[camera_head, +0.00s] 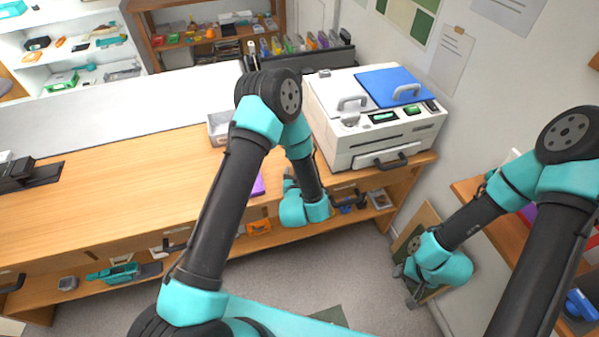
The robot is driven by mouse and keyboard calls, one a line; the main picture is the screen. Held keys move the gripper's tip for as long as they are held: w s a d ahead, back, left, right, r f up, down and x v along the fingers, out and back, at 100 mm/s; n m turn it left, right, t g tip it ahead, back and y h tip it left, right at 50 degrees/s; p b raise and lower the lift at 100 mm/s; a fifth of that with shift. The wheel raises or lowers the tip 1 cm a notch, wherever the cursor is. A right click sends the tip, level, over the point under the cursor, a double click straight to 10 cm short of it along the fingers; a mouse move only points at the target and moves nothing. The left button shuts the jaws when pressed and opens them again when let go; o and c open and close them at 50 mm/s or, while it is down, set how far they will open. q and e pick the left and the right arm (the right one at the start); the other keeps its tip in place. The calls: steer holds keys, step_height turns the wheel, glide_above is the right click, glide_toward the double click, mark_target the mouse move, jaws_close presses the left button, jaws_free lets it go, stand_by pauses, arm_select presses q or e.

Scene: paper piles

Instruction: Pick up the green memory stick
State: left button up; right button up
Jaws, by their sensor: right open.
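I cannot make out a green memory stick for certain. A small green item (412,110) shows on the front panel of the white machine, too small to identify. My right gripper (408,286) is open, low at the right in front of a leaning brown board, well below the machine. My left arm reaches over the front edge of the wooden counter. Its wrist (304,208) is beside the machine, and the left gripper's fingers are mostly hidden, so their state is unclear.
The white machine (352,148) with a blue lid (394,86) stands on the right end of the wooden counter (110,190). A light tray (216,130) and a purple item (258,186) lie near my left arm. The counter's left middle is clear. A wall stands at right.

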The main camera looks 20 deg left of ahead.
arm_select(q)
steer(key=shift+w+a+f, duration=0.1)
steer(key=shift+w, duration=0.45)
steer(key=shift+c, duration=0.5)
steer(key=c, duration=1.3)
